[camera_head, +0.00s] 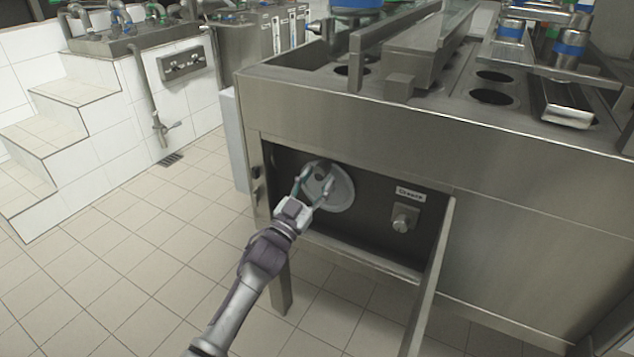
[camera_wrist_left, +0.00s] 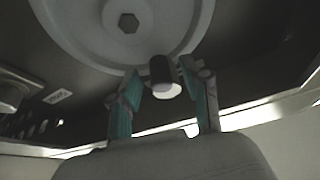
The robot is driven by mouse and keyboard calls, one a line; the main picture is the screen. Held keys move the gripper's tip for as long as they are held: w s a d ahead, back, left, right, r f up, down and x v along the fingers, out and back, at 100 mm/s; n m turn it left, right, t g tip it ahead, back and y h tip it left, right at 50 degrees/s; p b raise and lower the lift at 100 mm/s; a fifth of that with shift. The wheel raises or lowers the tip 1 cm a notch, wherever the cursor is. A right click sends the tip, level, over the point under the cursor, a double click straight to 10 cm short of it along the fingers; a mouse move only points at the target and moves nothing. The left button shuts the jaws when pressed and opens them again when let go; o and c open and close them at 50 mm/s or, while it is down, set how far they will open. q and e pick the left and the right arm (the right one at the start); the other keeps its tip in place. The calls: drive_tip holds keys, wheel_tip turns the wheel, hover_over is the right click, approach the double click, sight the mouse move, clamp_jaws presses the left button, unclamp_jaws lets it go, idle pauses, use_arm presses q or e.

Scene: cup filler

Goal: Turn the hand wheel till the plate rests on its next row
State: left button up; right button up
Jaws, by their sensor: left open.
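The hand wheel (camera_head: 343,190) is a pale grey disc inside the dark recess at the machine's front. In the left wrist view the wheel (camera_wrist_left: 90,25) fills the top, with a hex bolt at its centre. Its handle (camera_wrist_left: 160,72), dark with a pale round end, sticks out near the rim. My left gripper (camera_head: 315,184) is at the wheel, open. In the left wrist view its fingers (camera_wrist_left: 165,88) stand on either side of the handle, apart from each other; whether either touches it I cannot tell. The plate (camera_head: 460,92) with round holes lies in the machine's top. My right gripper is out of view.
An open door (camera_head: 432,275) stands out from the recess on the right. A knob (camera_head: 404,218) under a label (camera_head: 410,194) sits right of the wheel. A machine leg (camera_head: 281,290) stands below. White tiled steps (camera_head: 75,110) are at left; the floor between is free.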

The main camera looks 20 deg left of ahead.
use_arm(q)
clamp_jaws()
idle(0.6)
